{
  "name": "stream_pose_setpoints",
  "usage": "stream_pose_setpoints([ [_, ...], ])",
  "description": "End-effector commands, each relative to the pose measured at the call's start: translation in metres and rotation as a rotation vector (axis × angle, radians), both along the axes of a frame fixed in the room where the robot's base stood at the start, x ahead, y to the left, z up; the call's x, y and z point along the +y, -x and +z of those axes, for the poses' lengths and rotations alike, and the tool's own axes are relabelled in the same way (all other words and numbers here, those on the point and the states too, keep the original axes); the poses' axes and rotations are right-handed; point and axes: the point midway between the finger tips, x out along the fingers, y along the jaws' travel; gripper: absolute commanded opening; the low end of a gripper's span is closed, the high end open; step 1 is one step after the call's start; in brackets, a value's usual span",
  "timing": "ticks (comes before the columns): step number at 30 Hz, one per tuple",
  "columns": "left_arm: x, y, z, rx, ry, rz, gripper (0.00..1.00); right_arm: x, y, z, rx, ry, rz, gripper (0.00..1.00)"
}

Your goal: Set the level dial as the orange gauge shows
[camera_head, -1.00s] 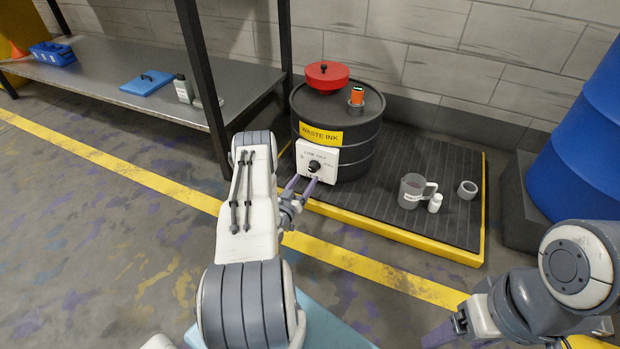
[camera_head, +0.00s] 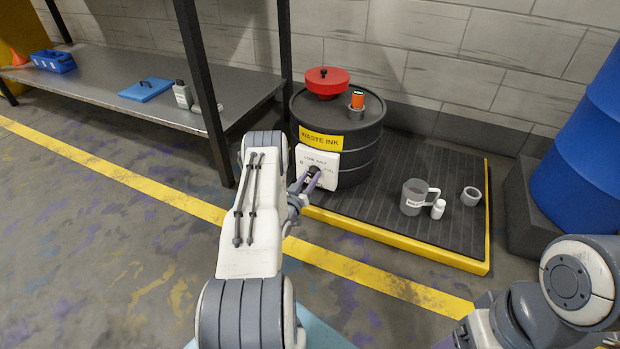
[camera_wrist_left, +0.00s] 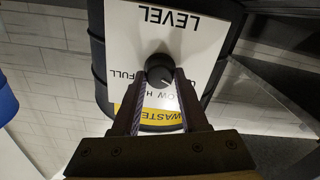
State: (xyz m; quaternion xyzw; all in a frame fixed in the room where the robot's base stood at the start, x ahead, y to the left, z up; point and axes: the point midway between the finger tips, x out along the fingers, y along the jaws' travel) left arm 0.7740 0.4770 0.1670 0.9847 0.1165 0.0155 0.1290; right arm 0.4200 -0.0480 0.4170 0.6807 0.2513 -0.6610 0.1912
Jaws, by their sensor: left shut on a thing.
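The level dial is a small black knob (camera_head: 314,169) on a white panel (camera_head: 331,159) on the front of the black waste ink drum (camera_head: 362,150). My left gripper (camera_head: 311,179) is shut on this knob. In the left wrist view the knob (camera_wrist_left: 159,68) sits between the fingertips (camera_wrist_left: 160,84). That view shows the panel upside down, with LEVEL, FULL and part of LOW and HALF readable. Which mark the knob points to is not clear. The orange gauge (camera_head: 357,99) stands on the drum's top, its reading too small to tell. My right gripper (camera_head: 463,334) is partly cut off at the bottom edge.
A red lid or funnel (camera_head: 327,82) sits on the drum. The drum stands on a black, yellow-edged pallet (camera_head: 395,236) with a grey mug (camera_head: 412,198), a white bottle (camera_head: 438,209) and a grey ring (camera_head: 471,196). A shelf (camera_head: 100,90) is at left, a blue barrel (camera_head: 585,150) at right.

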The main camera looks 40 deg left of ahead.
Motion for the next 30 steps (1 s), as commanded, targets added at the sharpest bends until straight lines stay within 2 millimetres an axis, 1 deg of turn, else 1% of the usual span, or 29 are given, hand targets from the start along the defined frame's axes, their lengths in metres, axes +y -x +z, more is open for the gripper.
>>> stream_pose_setpoints([
  [5,0.0,0.001,0.0,0.007,-0.024,0.001,0.0,0.0,0.0,0.003,0.0,0.0,0.0,0.75],
  [11,0.0,0.001,0.001,0.029,-0.114,0.001,0.0,0.0,0.0,0.011,0.0,0.0,0.0,0.75],
  [21,-0.001,0.001,0.002,0.095,-0.383,0.0,0.0,0.0,0.0,0.031,0.0,0.0,0.0,0.75],
  [30,-0.001,0.001,0.0,0.15,-0.602,0.0,0.0,0.0,0.0,0.044,0.0,0.0,0.0,0.75],
])
